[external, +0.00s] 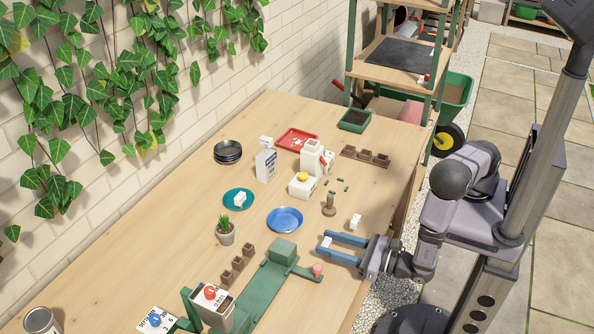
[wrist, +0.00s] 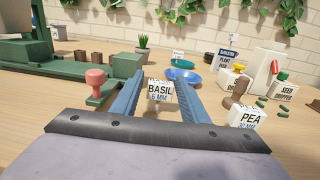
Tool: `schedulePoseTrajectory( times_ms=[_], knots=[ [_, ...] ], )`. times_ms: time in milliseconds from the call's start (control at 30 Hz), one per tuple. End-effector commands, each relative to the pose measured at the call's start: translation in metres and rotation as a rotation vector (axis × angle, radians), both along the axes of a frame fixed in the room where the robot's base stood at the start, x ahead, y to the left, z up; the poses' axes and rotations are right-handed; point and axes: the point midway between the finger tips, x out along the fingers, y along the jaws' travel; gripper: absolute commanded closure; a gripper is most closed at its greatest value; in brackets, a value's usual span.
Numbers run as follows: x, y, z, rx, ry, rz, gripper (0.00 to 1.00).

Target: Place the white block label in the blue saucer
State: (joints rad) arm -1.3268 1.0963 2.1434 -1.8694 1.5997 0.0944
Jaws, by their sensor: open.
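My gripper (external: 321,243) is open low over the table, its two blue fingers pointing left towards the blue saucer (external: 285,225). A white block label marked BASIL (wrist: 159,91) stands between the fingers in the wrist view, with gaps beside it; it also shows in the external view (external: 327,242). A second white block label, marked PEA (wrist: 248,117), stands outside the right finger, and in the external view (external: 355,221) it is just behind the gripper. The blue saucer looks empty and lies beyond the fingertips in the wrist view (wrist: 184,76).
A teal saucer (external: 230,204) holds another white block. A green press-like bench (external: 265,283) with a pink knob (wrist: 96,78) stands left of my gripper. Table between gripper and blue saucer is clear.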

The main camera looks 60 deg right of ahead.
Motion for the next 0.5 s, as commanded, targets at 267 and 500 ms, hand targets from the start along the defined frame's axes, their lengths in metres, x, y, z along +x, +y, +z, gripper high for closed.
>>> schedulePoseTrajectory(
  times_ms=[267,500],
  knots=[
    [0.009,-0.001,0.000,-0.001,0.000,-0.002,0.59],
    [0.038,-0.001,-0.004,0.000,-0.001,-0.003,0.59]
  ],
)
